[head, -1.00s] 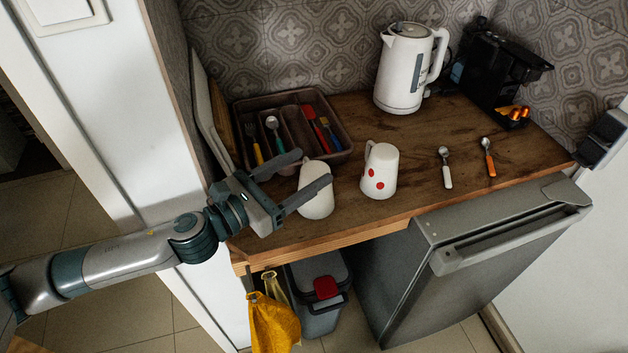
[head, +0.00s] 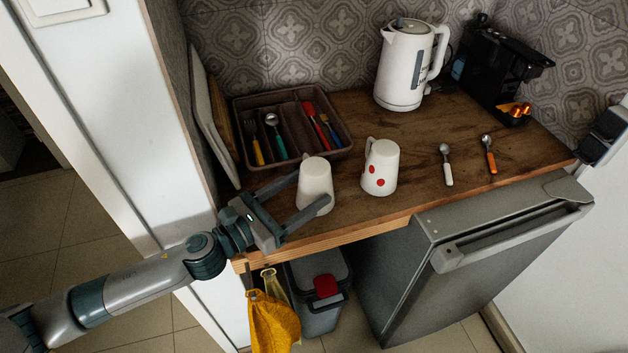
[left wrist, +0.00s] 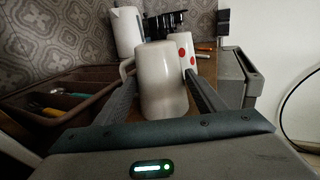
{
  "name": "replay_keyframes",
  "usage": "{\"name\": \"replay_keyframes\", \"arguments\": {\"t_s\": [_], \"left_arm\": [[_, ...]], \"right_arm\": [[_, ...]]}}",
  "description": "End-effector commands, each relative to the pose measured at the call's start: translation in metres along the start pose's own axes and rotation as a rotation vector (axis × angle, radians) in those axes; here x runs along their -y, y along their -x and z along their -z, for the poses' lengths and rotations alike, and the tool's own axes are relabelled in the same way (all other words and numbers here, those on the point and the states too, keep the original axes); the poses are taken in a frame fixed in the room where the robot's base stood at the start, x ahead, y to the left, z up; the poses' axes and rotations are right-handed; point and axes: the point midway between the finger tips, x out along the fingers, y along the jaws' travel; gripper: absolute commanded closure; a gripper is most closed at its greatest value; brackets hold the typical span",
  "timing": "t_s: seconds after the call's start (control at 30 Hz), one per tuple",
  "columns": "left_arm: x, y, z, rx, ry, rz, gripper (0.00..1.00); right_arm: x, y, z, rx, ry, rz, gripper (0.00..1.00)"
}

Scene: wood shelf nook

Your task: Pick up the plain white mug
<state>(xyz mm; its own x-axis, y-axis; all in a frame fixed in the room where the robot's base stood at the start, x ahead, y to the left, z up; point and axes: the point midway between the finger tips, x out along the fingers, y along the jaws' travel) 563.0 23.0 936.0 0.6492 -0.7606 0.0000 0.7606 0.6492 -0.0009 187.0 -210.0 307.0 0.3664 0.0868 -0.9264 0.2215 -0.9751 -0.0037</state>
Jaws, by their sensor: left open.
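The plain white mug (head: 317,178) stands on the wooden counter near its front left edge and looks upside down. In the left wrist view the mug (left wrist: 162,85) fills the middle, its handle on the left. My left gripper (head: 313,187) is open, one finger on each side of the mug, low near the counter. Whether the fingers touch it I cannot tell. A second white mug with red dots (head: 380,168) stands just right of it, and shows partly hidden behind it in the left wrist view (left wrist: 184,50). My right gripper is not in view.
A brown cutlery tray (head: 345,150) lies behind the mug. A white kettle (head: 402,70) and a black coffee machine (head: 495,70) stand at the back. Two spoons lie to the right. Boards (head: 212,120) lean at the left wall. A fridge (head: 430,270) stands below.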

Motion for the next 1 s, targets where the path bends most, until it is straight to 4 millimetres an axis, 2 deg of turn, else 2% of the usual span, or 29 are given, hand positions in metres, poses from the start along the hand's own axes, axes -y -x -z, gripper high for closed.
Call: {"name": "replay_keyframes", "arguments": {"t_s": [0.07, 0.13, 0.4, 0.67, 0.8, 1.0], "left_arm": [[0.000, 0.000, 0.009, -0.001, 0.002, -0.002, 0.36], [0.000, -0.009, 0.004, 0.002, 0.000, 0.000, 0.36], [0.000, -0.012, 0.006, 0.000, -0.001, -0.001, 0.36], [0.000, -0.018, 0.005, 0.000, 0.000, -0.001, 0.36], [0.000, -0.032, 0.004, 0.001, 0.000, 0.000, 0.36], [0.000, -0.060, 0.004, 0.000, 0.000, 0.000, 0.36]], "right_arm": [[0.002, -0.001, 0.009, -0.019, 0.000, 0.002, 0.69], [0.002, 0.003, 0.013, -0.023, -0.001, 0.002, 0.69], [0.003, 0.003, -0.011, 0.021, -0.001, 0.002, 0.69], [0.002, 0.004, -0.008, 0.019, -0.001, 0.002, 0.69], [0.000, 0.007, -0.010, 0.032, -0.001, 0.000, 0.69], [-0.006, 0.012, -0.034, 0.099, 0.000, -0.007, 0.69]]}}
